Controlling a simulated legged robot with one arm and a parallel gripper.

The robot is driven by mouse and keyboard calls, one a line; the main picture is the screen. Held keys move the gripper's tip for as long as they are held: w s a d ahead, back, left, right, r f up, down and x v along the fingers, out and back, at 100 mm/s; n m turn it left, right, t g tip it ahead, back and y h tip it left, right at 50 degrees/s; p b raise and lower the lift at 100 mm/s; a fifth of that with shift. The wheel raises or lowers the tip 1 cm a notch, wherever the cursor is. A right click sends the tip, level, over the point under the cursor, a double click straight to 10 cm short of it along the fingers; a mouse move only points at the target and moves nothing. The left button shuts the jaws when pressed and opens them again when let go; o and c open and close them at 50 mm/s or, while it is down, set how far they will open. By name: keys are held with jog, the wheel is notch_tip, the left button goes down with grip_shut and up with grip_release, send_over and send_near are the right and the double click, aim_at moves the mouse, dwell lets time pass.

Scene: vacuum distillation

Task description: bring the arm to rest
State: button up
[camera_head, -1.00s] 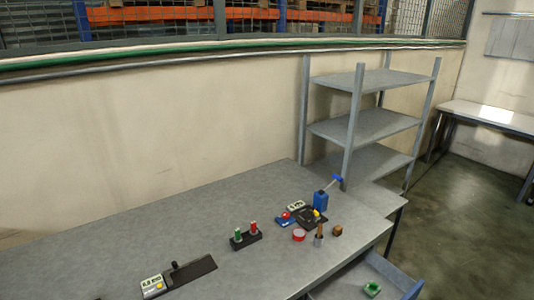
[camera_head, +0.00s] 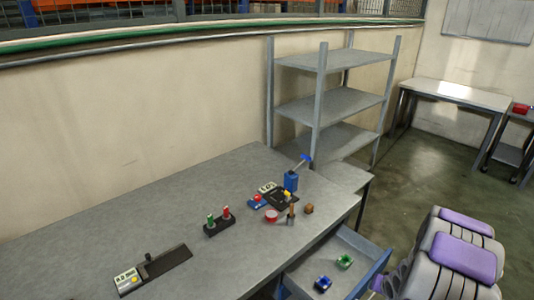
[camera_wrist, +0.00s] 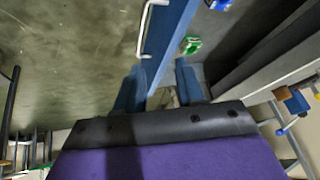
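My arm, purple and white, shows at the lower right of the head view, to the right of the open drawer (camera_head: 376,271). My gripper (camera_wrist: 160,84) shows in the wrist view as two blue fingers with a gap between them. It is open and I see nothing held. The drawer's blue front (camera_wrist: 165,40) with its pale handle lies ahead of the fingers. A green item (camera_head: 344,262) and a blue item (camera_head: 322,284) lie in the drawer. They also show in the wrist view, the green one (camera_wrist: 190,45) just beyond the fingers.
The grey bench (camera_head: 120,235) carries a scale (camera_head: 128,281), a black holder (camera_head: 219,227) with red and green pieces, and several small items near a blue bottle (camera_head: 291,182). A shelf rack (camera_head: 318,100) stands behind. Open floor (camera_head: 440,165) lies to the right.

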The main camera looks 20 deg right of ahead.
jog(key=s+a+r+n+g, duration=0.2)
jog(key=a+r+n+g, duration=0.2)
jog(key=a+r, duration=1.6)
jog(key=s+a+r+n+g+y, duration=0.1)
jog(key=s+a+r, duration=0.3)
jog(key=s+a, duration=0.5)
jog(key=s+a+r+n+g+y, duration=0.1)
jog(key=s+a+r+n, duration=0.3)
jog(key=s+a, duration=0.5)
jog(key=shift+s+a+r+g+y, duration=0.35)
jog(key=shift+a+r+g, duration=0.35)
jog(key=shift+a, duration=0.25)
